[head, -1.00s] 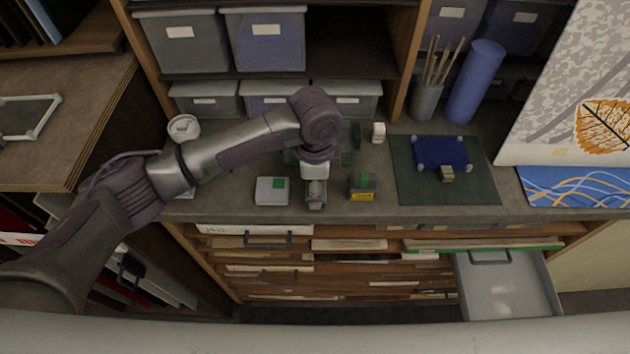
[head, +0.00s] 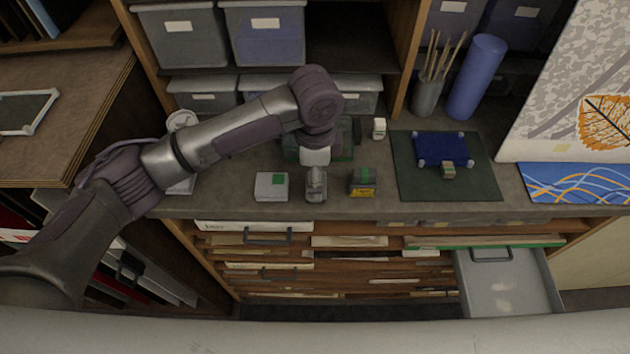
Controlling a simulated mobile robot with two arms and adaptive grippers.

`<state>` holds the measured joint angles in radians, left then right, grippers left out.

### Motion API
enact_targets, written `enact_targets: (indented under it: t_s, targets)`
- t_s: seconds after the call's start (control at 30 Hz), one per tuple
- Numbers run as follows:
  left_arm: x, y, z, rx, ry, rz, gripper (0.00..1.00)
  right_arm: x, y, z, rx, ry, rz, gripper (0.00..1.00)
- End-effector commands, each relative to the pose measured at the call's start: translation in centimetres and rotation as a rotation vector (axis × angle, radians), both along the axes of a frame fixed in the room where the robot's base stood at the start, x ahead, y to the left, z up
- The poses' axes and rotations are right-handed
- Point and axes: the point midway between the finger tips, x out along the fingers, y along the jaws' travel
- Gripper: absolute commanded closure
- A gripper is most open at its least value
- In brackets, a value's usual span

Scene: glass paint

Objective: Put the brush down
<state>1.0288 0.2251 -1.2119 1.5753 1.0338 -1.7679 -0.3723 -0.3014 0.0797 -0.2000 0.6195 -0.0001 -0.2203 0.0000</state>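My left gripper (head: 316,193) points down over the front of the worktop, between a white box with a green patch (head: 272,186) and a small dark box with a yellow label (head: 363,182). It is small and seen from above, so I cannot tell whether its fingers are open or shut. I cannot make out a brush in or under it. Several thin brush-like sticks (head: 437,60) stand in a grey cup (head: 426,97) at the back right. My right gripper is not in view.
A dark green mat (head: 480,188) carries a blue piece with pale corners (head: 441,149) and a small block. A blue cylinder (head: 476,80) stands behind. A grey drawer (head: 507,285) is pulled out below. The worktop's front edge is close to the gripper.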

Motion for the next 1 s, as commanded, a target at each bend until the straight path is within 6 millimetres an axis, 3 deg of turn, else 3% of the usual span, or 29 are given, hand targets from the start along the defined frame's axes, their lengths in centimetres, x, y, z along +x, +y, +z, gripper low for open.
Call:
enact_targets:
  t_s: [0.23, 0.43, 0.6, 1.0]
  targets:
    - [0.1, -0.2, 5.3, -0.003, -0.005, -0.001, 0.07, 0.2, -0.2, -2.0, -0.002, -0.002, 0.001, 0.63]
    - [0.1, -0.1, 8.3, -0.001, -0.002, 0.001, 0.07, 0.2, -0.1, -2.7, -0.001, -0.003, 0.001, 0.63]
    - [0.0, -0.1, 9.3, -0.001, 0.0, 0.0, 0.07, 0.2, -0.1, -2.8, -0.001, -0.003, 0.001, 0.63]
    - [0.0, -0.1, 9.4, 0.0, 0.001, 0.0, 0.07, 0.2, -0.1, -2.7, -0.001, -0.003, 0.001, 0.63]
